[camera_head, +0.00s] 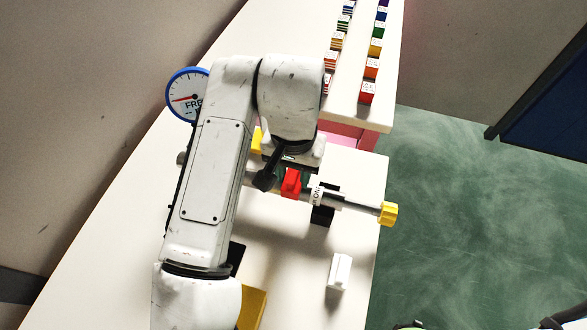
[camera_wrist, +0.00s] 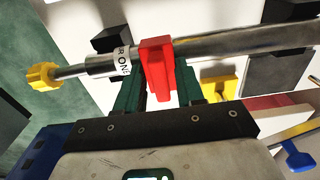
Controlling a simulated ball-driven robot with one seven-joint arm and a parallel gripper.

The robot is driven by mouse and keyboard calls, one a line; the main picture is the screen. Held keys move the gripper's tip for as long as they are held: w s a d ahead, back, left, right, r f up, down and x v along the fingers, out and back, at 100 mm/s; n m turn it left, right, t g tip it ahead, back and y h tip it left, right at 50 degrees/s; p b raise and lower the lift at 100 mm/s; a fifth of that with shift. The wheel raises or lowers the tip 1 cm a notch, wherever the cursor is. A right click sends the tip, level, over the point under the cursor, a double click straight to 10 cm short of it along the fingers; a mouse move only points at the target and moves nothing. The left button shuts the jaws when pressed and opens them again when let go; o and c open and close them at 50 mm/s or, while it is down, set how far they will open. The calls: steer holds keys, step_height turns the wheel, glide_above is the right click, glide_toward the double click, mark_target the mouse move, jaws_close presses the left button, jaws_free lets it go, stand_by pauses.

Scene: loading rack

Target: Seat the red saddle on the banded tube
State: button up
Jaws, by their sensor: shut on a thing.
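The red saddle (camera_head: 291,183) is between the dark green fingers of my gripper (camera_wrist: 158,78), which is shut on it. In the wrist view the saddle (camera_wrist: 156,60) overlaps the tube's near side, just beside the white printed band (camera_wrist: 122,62). The banded tube (camera_wrist: 220,47) is grey and lies across the view with a yellow end cap (camera_wrist: 41,75). In the head view the tube (camera_head: 352,204) extends right from under my arm, and the band (camera_head: 316,194) is just right of the saddle. Whether the saddle rests fully on the tube cannot be told.
A black support (camera_head: 322,215) stands under the tube. A white block (camera_head: 339,271) stands on the bench in front. A blue-rimmed dial (camera_head: 187,95) is at the left. Coloured blocks (camera_head: 368,92) line the shelf behind. My arm hides the tube's left part.

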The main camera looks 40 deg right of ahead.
mark_target(294, 172)
steer(key=shift+f+b, duration=0.3)
steer(key=shift+f, duration=0.15)
steer(key=o, duration=1.1)
steer(key=shift+r, duration=0.1)
step_height(294, 172, up, 11)
steer(key=shift+f, duration=0.2)
